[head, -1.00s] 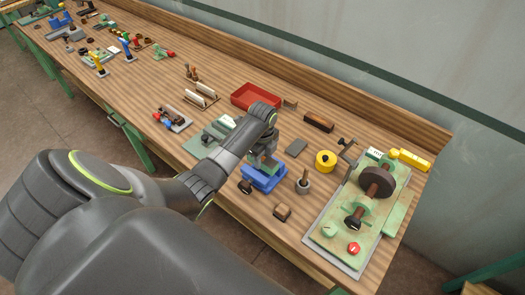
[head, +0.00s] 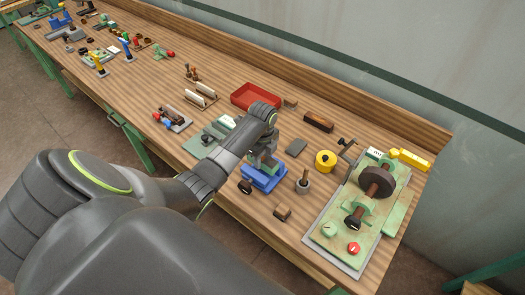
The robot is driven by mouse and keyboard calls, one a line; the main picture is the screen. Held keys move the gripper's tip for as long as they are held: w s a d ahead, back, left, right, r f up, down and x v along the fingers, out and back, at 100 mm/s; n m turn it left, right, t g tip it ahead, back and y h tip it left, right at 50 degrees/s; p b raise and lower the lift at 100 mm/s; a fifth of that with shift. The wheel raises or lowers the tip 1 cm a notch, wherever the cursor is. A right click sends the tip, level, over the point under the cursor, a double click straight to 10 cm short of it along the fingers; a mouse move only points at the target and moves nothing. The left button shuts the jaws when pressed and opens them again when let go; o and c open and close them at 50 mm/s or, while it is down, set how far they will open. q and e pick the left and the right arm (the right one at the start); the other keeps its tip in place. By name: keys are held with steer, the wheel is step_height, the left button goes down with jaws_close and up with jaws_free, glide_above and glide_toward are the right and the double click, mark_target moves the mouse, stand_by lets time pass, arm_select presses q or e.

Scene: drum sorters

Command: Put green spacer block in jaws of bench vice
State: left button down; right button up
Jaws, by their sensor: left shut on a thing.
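The blue bench vice (head: 263,182) stands near the front edge of the bench, with a dark handle knob (head: 245,186) at its front left. My left gripper (head: 265,164) points down right over the vice jaws, at the end of the arm coming in from the left. It is shut on the green spacer block (head: 268,163), of which only a small greenish part shows at the fingertips. The fingers and wrist hide most of the block and the jaws, so I cannot tell how deep the block sits between them. My right gripper is not in view.
A red tray (head: 255,97) lies behind the vice. A yellow round part (head: 326,161), a grey pot with a wooden handle (head: 303,185) and a wooden block (head: 282,212) stand to its right. A green lathe-like machine (head: 362,215) fills the right end.

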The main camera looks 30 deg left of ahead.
arm_select(q)
steer(key=shift+f+b, duration=0.35)
steer(key=shift+f, duration=0.35)
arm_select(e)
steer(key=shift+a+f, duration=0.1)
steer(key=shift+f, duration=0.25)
arm_select(q)
steer(key=c, duration=0.8)
jaws_free()
steer(key=shift+c, duration=0.2)
